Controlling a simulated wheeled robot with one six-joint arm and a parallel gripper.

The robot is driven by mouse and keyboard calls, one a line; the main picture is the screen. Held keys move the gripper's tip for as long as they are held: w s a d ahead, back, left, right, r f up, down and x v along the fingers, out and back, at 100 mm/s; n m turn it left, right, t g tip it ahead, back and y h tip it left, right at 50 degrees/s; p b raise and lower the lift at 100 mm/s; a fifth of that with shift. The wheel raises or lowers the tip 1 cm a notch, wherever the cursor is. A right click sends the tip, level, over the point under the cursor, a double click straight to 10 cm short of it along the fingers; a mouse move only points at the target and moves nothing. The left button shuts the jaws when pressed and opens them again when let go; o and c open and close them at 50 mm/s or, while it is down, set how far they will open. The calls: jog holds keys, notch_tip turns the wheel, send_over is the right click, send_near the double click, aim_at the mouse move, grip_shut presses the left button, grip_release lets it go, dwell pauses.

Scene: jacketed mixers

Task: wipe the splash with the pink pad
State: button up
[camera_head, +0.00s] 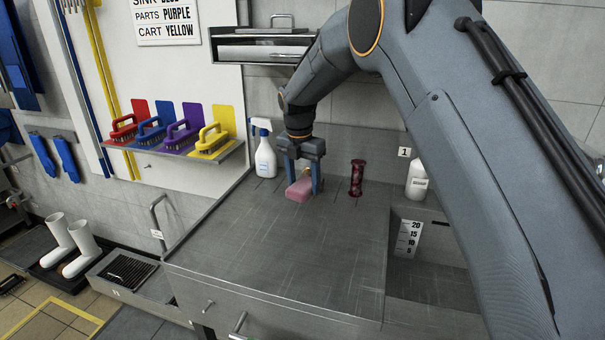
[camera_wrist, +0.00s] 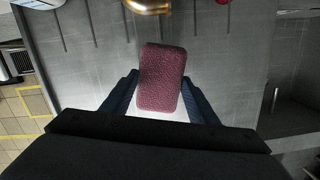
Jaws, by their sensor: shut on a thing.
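The pink pad (camera_head: 300,189) is between the two fingers of my gripper (camera_head: 302,184) in the head view. My gripper is shut on it, over the back part of the grey worktop near the spray bottle. In the wrist view the pink pad (camera_wrist: 161,78) stands out past the dark blue fingers, slightly tilted. I cannot tell whether the pad touches the worktop. I cannot make out a splash in either view; the worktop (camera_head: 290,250) shows only pale scratches and dark grooves.
A white spray bottle (camera_head: 265,150) stands left of my gripper. A dark red cylinder (camera_head: 357,178) and a white bottle (camera_head: 417,181) stand to the right. A brassy object (camera_wrist: 148,5) shows beyond the pad. Coloured brushes (camera_head: 180,130) sit on a wall shelf. The worktop's front is clear.

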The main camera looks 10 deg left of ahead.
jog(key=shift+r+p, duration=0.3)
jog(key=shift+r, duration=0.7)
